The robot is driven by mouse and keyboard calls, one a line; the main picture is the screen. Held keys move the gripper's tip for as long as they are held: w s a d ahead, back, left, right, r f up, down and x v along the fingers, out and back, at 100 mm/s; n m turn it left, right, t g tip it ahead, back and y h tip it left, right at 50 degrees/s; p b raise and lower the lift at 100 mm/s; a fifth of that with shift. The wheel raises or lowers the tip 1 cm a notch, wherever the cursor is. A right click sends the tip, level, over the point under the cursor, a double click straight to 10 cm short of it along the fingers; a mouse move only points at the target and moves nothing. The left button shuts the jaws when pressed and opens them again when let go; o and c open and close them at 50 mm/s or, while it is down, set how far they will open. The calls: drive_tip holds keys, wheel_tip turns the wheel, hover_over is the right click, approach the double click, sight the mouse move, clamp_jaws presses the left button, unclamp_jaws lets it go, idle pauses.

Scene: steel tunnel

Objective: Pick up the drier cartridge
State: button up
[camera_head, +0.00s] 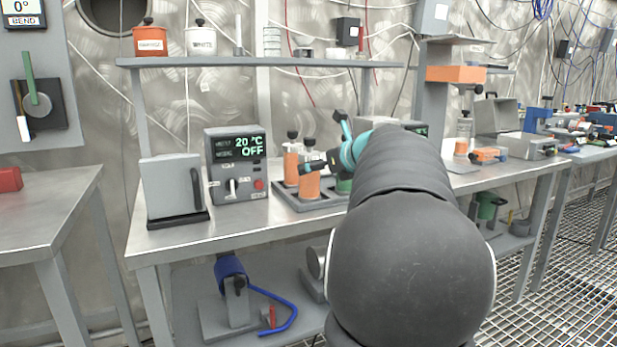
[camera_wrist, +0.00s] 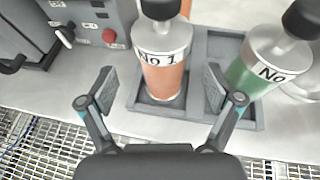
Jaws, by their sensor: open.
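An orange cartridge (camera_wrist: 163,75) with a grey cap, black knob and label "No 1" stands upright in a grey tray (camera_wrist: 216,47). It also shows in the head view (camera_head: 310,185). A green cartridge (camera_wrist: 252,69), its label partly cut off, stands to its right, and another orange one (camera_head: 291,165) is behind. I cannot tell from the labels which is the drier cartridge. My gripper (camera_wrist: 158,80) is open, its fingers on either side of the No 1 cartridge in the wrist view, with gaps showing. Contact is not visible. My arm hides part of the tray in the head view.
A control box (camera_head: 237,165) reading 20 °C and OFF stands left of the tray, beside a grey panel on a base (camera_head: 172,190). A shelf (camera_head: 260,62) with pots runs above the bench. Bare bench (camera_head: 230,222) lies in front of the box.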

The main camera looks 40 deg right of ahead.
drive_tip(key=x, duration=0.5)
drive_tip(key=shift+d, duration=0.2)
drive_tip(key=shift+s+r, duration=0.1)
drive_tip(key=c, duration=1.5)
